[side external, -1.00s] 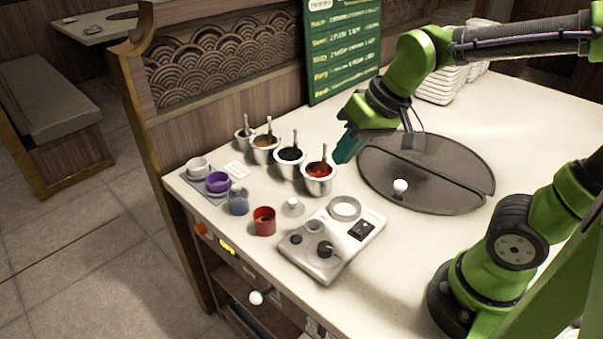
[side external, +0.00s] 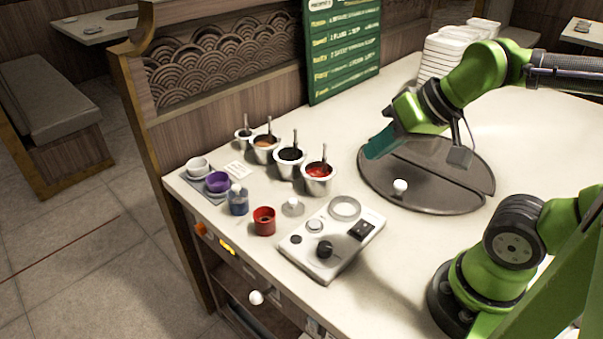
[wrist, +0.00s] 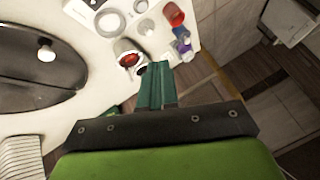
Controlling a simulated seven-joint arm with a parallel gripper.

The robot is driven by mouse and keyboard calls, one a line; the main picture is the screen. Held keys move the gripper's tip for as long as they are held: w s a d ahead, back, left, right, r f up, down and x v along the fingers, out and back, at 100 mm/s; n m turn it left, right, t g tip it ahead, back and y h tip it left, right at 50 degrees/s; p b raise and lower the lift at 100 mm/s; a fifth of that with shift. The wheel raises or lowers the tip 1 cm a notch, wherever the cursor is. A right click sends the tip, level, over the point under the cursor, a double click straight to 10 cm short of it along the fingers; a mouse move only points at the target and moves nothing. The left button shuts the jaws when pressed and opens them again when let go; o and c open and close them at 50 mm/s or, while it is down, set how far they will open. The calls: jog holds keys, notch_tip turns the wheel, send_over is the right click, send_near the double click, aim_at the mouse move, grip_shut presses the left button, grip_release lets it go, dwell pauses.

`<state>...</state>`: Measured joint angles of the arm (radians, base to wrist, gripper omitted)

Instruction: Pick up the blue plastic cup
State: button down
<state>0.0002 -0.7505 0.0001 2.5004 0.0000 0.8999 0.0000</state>
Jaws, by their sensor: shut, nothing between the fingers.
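The blue cup (side external: 238,205) stands near the left front edge of the counter, between a purple cup (side external: 217,182) and a red cup (side external: 264,221). Something pale shows at its top; I cannot tell what it is. In the wrist view the blue cup (wrist: 180,33) is small, near the top right, close to the red cup (wrist: 174,14). My gripper (side external: 369,153) has teal fingers, shut and empty. It is above the left part of the dark round lid, well to the right of the blue cup. The fingers also show in the wrist view (wrist: 157,68).
Several metal sauce pots with spoons, one with red sauce (side external: 317,180), stand in a row between my gripper and the cups. A control panel (side external: 331,240) is at the front. A dark round lid (side external: 450,190) with a white knob lies on the right. White containers (side external: 452,55) are stacked behind.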

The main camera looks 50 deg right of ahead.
jog(key=c, duration=1.8)
grip_release()
jog(key=shift+c, duration=0.2)
jog(key=o, duration=1.6)
jog(key=n+g, duration=0.4)
jog(key=n, duration=0.7)
send_near(238, 190)
jog(key=shift+t+y, duration=0.3)
jog(key=shift+y, duration=0.1)
jog(key=x, duration=0.2)
jog(key=d+x, duration=0.1)
jog(key=x, duration=0.2)
jog(key=shift+w+f, duration=0.25)
jog(key=shift+f, duration=0.2)
jog(key=shift+x, duration=2.65)
